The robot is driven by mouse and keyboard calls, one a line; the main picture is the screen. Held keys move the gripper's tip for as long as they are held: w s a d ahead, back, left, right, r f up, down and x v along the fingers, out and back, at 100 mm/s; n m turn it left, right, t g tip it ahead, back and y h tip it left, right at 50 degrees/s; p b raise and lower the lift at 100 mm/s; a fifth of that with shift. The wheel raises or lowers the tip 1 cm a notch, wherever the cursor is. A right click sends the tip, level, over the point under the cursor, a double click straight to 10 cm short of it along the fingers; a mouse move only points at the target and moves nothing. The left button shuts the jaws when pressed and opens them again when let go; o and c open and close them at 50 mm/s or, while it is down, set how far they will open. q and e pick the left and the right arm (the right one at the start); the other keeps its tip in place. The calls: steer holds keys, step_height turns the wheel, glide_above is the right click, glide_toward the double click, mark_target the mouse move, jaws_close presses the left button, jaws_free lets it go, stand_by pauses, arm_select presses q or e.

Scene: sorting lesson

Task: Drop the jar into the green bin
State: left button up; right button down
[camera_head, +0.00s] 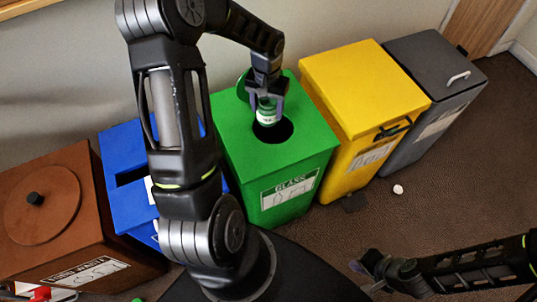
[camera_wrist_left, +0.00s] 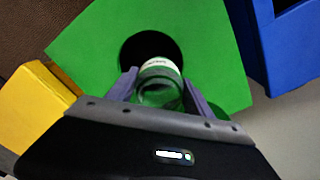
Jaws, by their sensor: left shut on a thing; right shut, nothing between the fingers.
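The green bin (camera_head: 292,163) stands in the row of bins, with a "GLASS" label on its front and a round dark hole in its top. My left gripper (camera_head: 266,98) is shut on the jar (camera_head: 266,113), a small green glass jar with a white label. It holds the jar over the hole; the left wrist view shows the jar (camera_wrist_left: 159,84) between the two fingers, overlapping the near edge of the hole in the green lid (camera_wrist_left: 95,50). My right gripper (camera_head: 366,266) is low at the lower right, shut and empty, away from the bins.
A blue bin (camera_head: 122,150) and a brown bin (camera_head: 85,190) stand left of the green one. A yellow bin (camera_head: 350,85) and a grey bin (camera_head: 425,60) stand right. A small white round thing (camera_head: 398,189) lies on the brown floor. Open floor lies at the right.

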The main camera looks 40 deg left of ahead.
arm_select(q)
steer(key=shift+f+b, duration=1.95)
steer(key=shift+f, duration=0.95)
steer(key=o, duration=1.6)
steer(key=shift+o, duration=0.2)
steer(key=shift+r, duration=0.1)
step_height(320, 180, up, 8)
steer(key=shift+f, duration=0.15)
steer(key=shift+f, duration=0.1)
